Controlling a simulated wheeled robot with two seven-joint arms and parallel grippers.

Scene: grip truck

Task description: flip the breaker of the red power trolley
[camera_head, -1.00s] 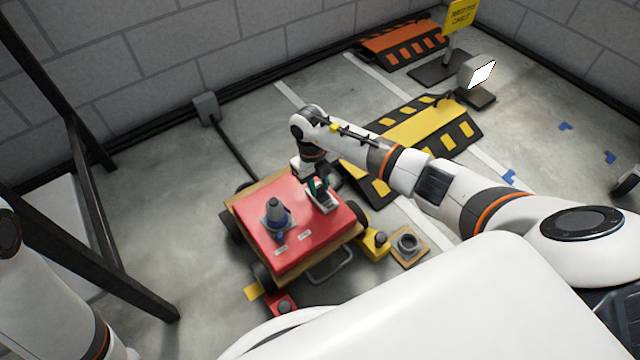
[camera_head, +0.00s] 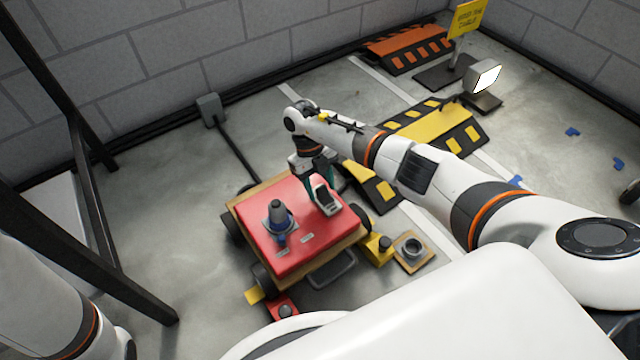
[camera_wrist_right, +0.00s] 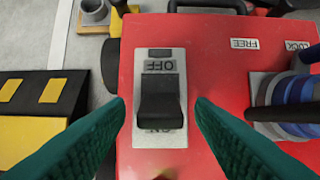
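The red power trolley (camera_head: 310,247) stands on the floor in the head view, with a red top on a wooden-edged base with black wheels. On its top is the breaker (camera_head: 325,200), a grey plate with a black rocker. In the right wrist view the breaker's black rocker (camera_wrist_right: 161,101) shows with an OFF label above it and a partly hidden label below. My right gripper (camera_wrist_right: 160,105) has its two green fingers apart, one on each side of the rocker, with nothing held. My left gripper is not seen; only part of my left arm shows.
A grey and blue plug or connector (camera_head: 279,215) stands on the trolley beside the breaker. FREE (camera_wrist_right: 244,43) and LOCK labels are near it. A yellow-black ramp (camera_head: 435,125), yellow chock (camera_head: 378,245) and dark frame (camera_head: 90,190) stand around the trolley.

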